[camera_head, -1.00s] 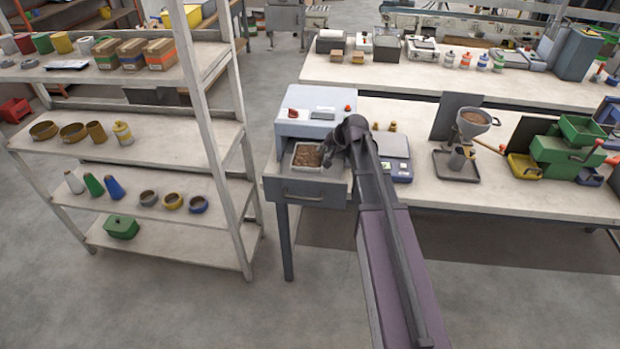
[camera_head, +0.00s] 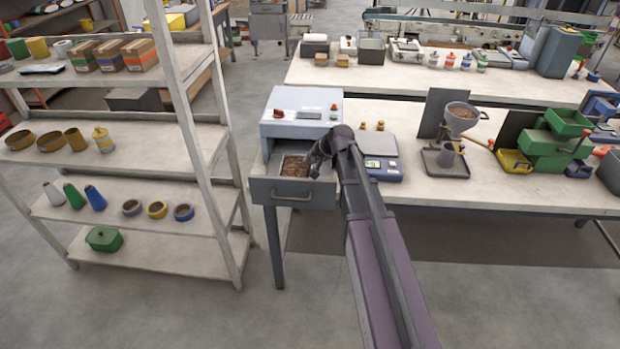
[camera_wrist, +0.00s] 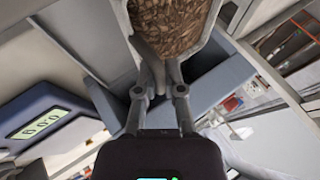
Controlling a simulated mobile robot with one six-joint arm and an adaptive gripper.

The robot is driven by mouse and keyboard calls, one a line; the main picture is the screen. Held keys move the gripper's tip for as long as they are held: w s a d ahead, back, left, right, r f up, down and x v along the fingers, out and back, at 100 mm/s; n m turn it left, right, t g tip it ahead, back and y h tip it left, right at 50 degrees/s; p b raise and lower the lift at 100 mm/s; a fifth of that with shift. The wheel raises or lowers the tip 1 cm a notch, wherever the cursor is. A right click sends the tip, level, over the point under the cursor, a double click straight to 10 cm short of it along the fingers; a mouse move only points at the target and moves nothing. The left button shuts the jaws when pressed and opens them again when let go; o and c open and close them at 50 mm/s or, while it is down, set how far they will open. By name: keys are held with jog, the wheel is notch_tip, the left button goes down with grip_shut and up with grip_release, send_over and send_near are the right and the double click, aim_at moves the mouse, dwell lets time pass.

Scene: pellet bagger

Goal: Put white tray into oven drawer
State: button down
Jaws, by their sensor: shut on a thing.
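The white tray (camera_head: 281,166) holds brown pellets and sits inside the open oven drawer (camera_head: 293,194), which is pulled out from the grey oven (camera_head: 302,111). In the wrist view the tray's pale rim (camera_wrist: 203,35) runs around the pellets. My gripper (camera_head: 318,160) reaches in from the right side of the drawer. It also shows in the wrist view (camera_wrist: 161,68), shut on the tray's near edge. Whether the tray's underside rests on the drawer floor is hidden.
A digital scale (camera_head: 381,158) stands just right of the oven, with two small brass-coloured weights behind it. A shelving rack (camera_head: 211,180) stands close on the left. A funnel stand (camera_head: 455,140) and green bins are farther right on the bench.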

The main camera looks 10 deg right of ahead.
jog(key=shift+f+b, duration=0.45)
jog(key=shift+f, duration=0.3)
jog(key=shift+f+b, duration=1.85)
jog(key=c, duration=0.8)
grip_release()
jog(key=shift+o, duration=0.2)
jog(key=shift+r, duration=0.1)
jog(key=p+v, duration=0.9)
jog(key=v, duration=0.3)
